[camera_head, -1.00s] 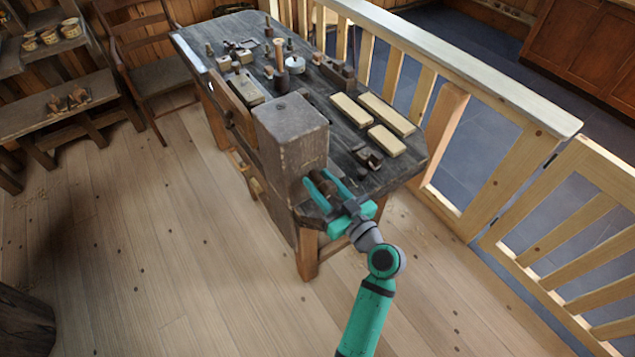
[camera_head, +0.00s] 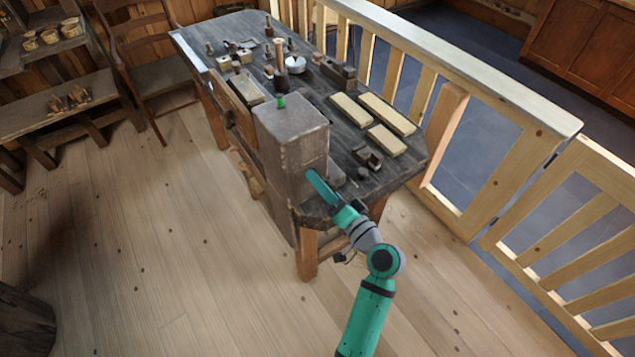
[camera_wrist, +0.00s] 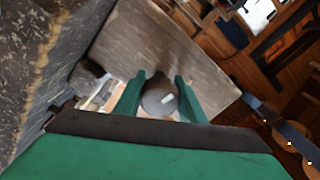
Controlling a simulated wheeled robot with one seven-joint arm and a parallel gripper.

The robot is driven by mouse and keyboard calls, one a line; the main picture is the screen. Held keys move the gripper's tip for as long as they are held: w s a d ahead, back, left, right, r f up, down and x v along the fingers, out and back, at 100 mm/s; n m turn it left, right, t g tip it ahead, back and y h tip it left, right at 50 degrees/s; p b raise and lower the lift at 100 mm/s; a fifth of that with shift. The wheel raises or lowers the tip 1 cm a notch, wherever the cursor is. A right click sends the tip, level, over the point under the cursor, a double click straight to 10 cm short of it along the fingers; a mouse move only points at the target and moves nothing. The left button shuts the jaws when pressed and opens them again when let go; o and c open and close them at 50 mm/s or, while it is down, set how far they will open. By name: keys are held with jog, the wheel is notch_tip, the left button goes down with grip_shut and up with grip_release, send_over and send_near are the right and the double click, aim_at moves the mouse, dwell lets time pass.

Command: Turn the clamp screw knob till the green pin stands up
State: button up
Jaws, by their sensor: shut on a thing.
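The clamp is a tall grey-brown block (camera_head: 290,145) at the near end of the workbench. A small green pin (camera_head: 281,102) stands up from its top face. My gripper (camera_head: 320,186) reaches the block's right side. In the wrist view, the dark rounded clamp screw knob (camera_wrist: 160,98) sits between the two green fingers of my gripper (camera_wrist: 160,82), which is shut on it. The block's flat face (camera_wrist: 150,45) is right behind the knob. In the head view the fingers and wrist hide the knob.
The workbench (camera_head: 345,125) carries pale wooden bars (camera_head: 387,112), a small dark tool (camera_head: 367,157) near the gripper, and several other tools farther back. A wooden railing (camera_head: 470,85) runs along the right. The floor (camera_head: 170,250) at front left is clear.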

jog(key=m, duration=1.2)
jog(key=shift+d, duration=0.15)
jog(key=shift+f+m, duration=0.1)
jog(key=shift+m, duration=0.2)
jog(key=o, duration=1)
jog(key=shift+o, duration=0.2)
jog(key=v, duration=1)
jog(key=shift+s+d, duration=0.15)
jog(key=shift+s, duration=0.25)
